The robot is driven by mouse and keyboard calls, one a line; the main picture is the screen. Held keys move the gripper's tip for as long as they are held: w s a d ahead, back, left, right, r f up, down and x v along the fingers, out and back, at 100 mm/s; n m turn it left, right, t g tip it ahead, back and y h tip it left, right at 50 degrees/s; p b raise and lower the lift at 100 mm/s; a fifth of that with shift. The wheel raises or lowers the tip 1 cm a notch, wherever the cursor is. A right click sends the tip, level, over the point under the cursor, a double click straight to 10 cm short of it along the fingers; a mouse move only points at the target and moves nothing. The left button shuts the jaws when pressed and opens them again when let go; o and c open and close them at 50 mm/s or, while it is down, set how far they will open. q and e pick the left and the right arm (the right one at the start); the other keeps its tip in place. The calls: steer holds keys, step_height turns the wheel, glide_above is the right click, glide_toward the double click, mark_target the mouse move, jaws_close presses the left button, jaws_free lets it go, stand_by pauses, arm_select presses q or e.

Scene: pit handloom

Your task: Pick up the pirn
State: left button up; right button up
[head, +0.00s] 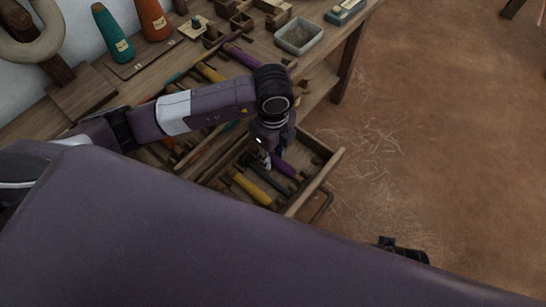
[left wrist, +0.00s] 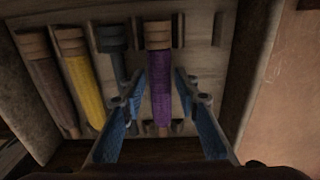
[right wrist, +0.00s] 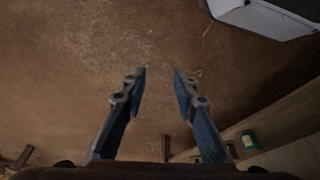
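Several pirns lie side by side in an open wooden drawer (head: 318,183). The purple pirn (left wrist: 160,88) also shows in the head view (head: 288,168). To its left in the left wrist view are a dark grey pirn (left wrist: 117,65), a yellow pirn (left wrist: 83,85) and a brown pirn (left wrist: 45,80). My left gripper (left wrist: 159,80) is open over the drawer, with one finger on each side of the purple pirn; the gap in depth is hard to tell. My right gripper (right wrist: 160,75) is open and empty over the floor.
The wooden bench above holds a teal cone (head: 113,36), an orange cone (head: 152,20), a grey tray (head: 299,36) and more pirns. The drawer's side walls stand close to the left gripper.

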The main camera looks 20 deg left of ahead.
arm_select(q)
jaws_close()
steer(key=shift+r, duration=0.1)
